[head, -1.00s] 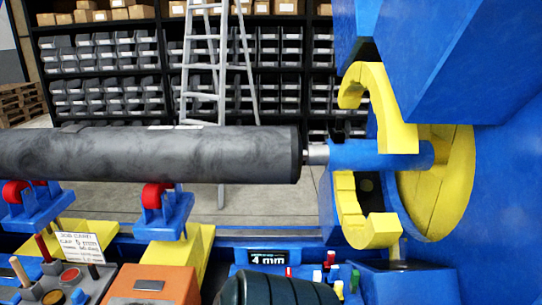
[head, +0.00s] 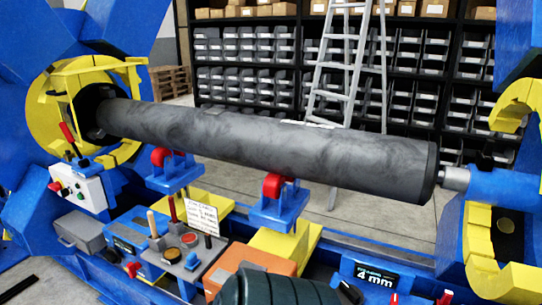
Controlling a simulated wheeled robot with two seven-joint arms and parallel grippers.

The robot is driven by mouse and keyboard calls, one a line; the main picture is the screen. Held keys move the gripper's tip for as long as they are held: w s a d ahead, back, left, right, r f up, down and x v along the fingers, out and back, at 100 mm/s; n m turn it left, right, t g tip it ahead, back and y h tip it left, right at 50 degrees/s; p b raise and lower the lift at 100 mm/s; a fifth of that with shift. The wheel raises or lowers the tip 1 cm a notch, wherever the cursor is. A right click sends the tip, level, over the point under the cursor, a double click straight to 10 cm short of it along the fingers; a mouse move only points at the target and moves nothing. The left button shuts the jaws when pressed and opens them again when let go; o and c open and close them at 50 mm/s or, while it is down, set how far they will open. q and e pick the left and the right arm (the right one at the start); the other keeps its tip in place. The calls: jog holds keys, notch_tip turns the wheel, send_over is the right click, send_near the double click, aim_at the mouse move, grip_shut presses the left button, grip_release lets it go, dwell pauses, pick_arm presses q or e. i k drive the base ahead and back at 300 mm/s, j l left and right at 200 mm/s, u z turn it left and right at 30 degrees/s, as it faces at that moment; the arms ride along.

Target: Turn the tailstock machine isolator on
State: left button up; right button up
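The tailstock (head: 500,187) is the blue body with a yellow C-shaped ring at the right edge, its centre meeting the end of a long grey cylinder (head: 270,145). I cannot clearly make out an isolator on it. Small red knobs (head: 445,297) show at the bottom edge near the tailstock's base. At the far left, a white control box (head: 80,190) with a red lever and small red and green buttons sits below the yellow chuck ring (head: 60,110).
Roller supports (head: 278,203) stand under the cylinder. A grey tool tray (head: 190,262), an orange box (head: 255,262) and a sign marked 4 mm (head: 375,277) lie along the front. A ladder (head: 345,70) and bin shelves (head: 250,75) stand behind, across open floor.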

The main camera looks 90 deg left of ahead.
aim_at(56, 187)
jog(key=u, duration=4.45)
jog(key=i+l, duration=0.9)
jog(key=l, duration=0.15)
jog(key=i+j, duration=0.3)
jog(key=i, duration=0.2)
jog(key=i+j, duration=0.3)
jog(key=i, duration=0.2)
jog(key=i+j, duration=0.3)
jog(key=i, duration=0.2)
jog(key=i+j, duration=0.35)
jog(key=i, duration=0.15)
